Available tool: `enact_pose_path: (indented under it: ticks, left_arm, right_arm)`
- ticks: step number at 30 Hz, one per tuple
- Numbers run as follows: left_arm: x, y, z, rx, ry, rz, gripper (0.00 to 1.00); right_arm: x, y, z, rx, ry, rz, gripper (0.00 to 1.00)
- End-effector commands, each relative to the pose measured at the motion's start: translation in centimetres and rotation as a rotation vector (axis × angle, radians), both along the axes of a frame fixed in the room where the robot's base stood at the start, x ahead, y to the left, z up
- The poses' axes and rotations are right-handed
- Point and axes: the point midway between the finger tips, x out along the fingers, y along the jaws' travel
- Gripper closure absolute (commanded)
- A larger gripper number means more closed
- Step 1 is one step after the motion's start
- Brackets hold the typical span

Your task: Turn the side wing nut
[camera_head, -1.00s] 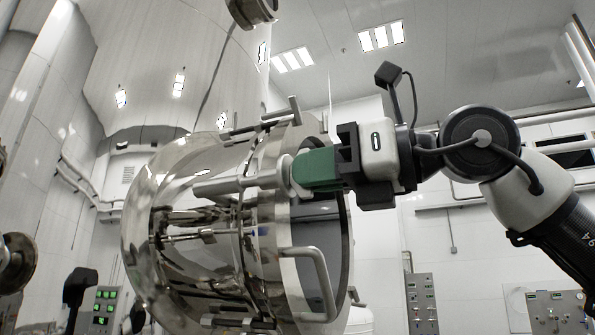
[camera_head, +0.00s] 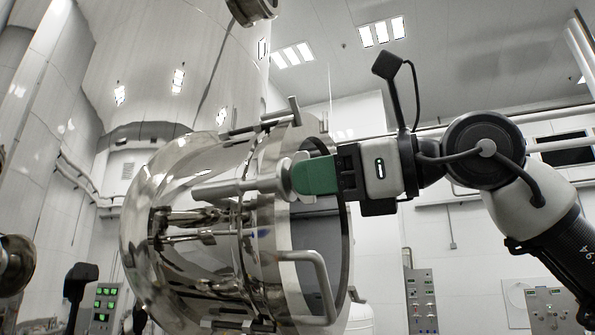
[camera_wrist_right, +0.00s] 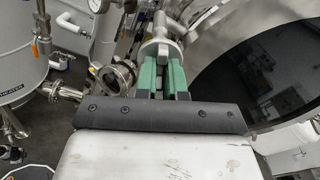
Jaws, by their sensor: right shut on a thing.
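The side wing nut (camera_head: 235,189) is a grey metal piece at the rim of the shiny steel tank hatch (camera_head: 180,250), left of my right gripper. My right gripper (camera_head: 308,175), with green fingers, comes in from the right. It is shut on the wing nut's near end. The wing nut also shows in the right wrist view (camera_wrist_right: 160,48), with its near end between the green fingers (camera_wrist_right: 160,76). The fingers hide part of it. My left gripper is not seen.
A bent metal handle (camera_head: 318,275) stands out from the hatch rim just below my right gripper. Another clamp (camera_head: 262,126) sits higher on the rim. Control panels (camera_head: 420,300) are on the back wall. The space right of the hatch is open.

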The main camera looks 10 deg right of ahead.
Motion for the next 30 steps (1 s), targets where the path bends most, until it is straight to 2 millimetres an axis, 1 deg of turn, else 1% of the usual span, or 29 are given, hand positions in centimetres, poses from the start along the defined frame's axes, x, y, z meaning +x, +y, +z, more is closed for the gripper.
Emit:
enact_pose_path:
  ticks: [7,12,15,23,27,30]
  left_arm:
    - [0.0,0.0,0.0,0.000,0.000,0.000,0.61]
    - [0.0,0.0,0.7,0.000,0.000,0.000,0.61]
    - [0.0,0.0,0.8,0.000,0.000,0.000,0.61]
    - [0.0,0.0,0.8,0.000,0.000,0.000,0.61]
    - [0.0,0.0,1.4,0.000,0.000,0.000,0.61]
    - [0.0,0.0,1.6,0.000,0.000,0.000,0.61]
  right_arm:
    - [0.0,0.0,0.0,-0.007,-0.007,-0.002,1.00]
    - [0.0,0.0,0.1,-0.086,-0.123,0.000,1.00]
    - [0.0,0.0,0.0,-0.114,-0.165,0.000,1.00]
    - [0.0,0.0,0.0,-0.121,-0.176,-0.001,1.00]
    - [0.1,0.0,0.1,-0.188,-0.273,0.000,1.00]
    - [0.0,0.0,0.0,-0.222,-0.325,0.000,1.00]
